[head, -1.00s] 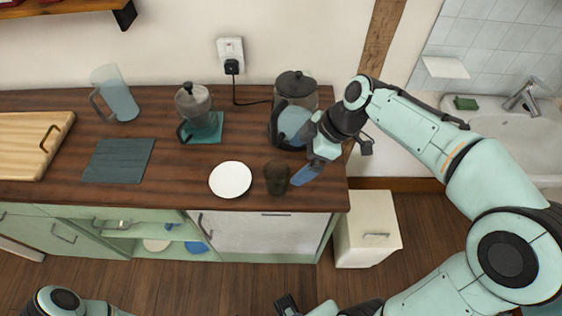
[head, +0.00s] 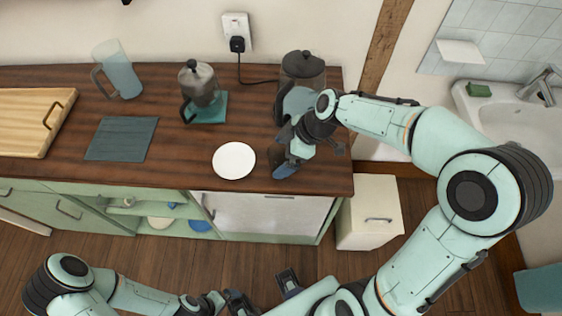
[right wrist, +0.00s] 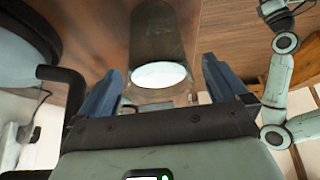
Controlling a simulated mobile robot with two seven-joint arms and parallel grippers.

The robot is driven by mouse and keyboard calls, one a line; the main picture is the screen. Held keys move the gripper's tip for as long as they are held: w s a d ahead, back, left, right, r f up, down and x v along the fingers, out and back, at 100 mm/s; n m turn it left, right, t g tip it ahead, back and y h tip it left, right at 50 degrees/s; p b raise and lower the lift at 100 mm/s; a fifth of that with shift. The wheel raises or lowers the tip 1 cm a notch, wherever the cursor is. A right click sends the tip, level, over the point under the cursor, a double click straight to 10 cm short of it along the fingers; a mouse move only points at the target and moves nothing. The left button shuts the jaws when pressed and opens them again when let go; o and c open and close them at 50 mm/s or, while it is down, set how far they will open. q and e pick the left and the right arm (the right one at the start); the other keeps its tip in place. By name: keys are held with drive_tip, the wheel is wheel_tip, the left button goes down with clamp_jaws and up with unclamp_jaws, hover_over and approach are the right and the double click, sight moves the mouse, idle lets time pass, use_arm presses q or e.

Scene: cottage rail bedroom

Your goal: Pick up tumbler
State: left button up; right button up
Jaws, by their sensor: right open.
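The tumbler (head: 277,156) is a dark brown, see-through cup on the wooden counter, right of the white plate. In the head view my right gripper (head: 284,154) covers part of it. In the right wrist view the tumbler (right wrist: 160,42) stands between the two blue fingertips of my open right gripper (right wrist: 160,84), slightly beyond them, with space on both sides. A bright oval shows at its near end. I cannot tell whether any finger touches it.
The kettle (head: 302,68) stands close behind my right gripper. The white plate (head: 234,160) lies just left of the tumbler. A moka pot (head: 199,84), a clear jug (head: 118,70), a dark mat (head: 122,139) and a wooden board (head: 28,120) are farther left. The counter's front edge is near.

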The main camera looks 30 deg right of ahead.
sight(281, 162)
drive_tip(key=shift+x, duration=1.4)
drive_tip(key=c, duration=1.2)
drive_tip(key=shift+o, duration=0.2)
